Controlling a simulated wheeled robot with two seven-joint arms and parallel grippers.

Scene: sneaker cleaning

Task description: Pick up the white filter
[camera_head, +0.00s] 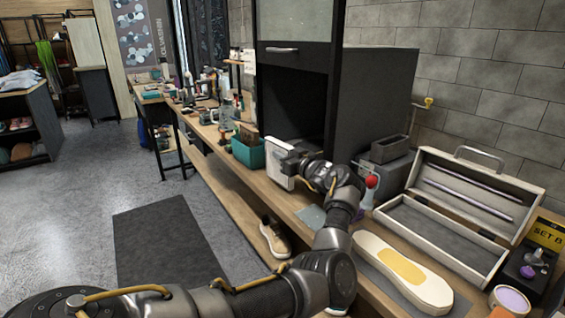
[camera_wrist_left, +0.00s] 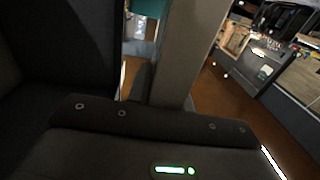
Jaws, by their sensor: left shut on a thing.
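The white filter (camera_head: 277,164) is a flat, pale, upright panel in the head view, at the table's left edge in front of the dark cabinet opening. My left gripper (camera_head: 294,160) is shut on the filter, reaching it from the right side. The gripper's fingertips are small and partly hidden there. In the left wrist view the dark gripper body fills the lower part, and a grey upright piece stands in the middle; I cannot tell if it is the filter or a finger. My right gripper is not in view.
A tall dark cabinet (camera_head: 385,85) stands behind the filter. A teal bin (camera_head: 248,153) is just left of it. A sneaker (camera_head: 274,238) sits on the lower shelf.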

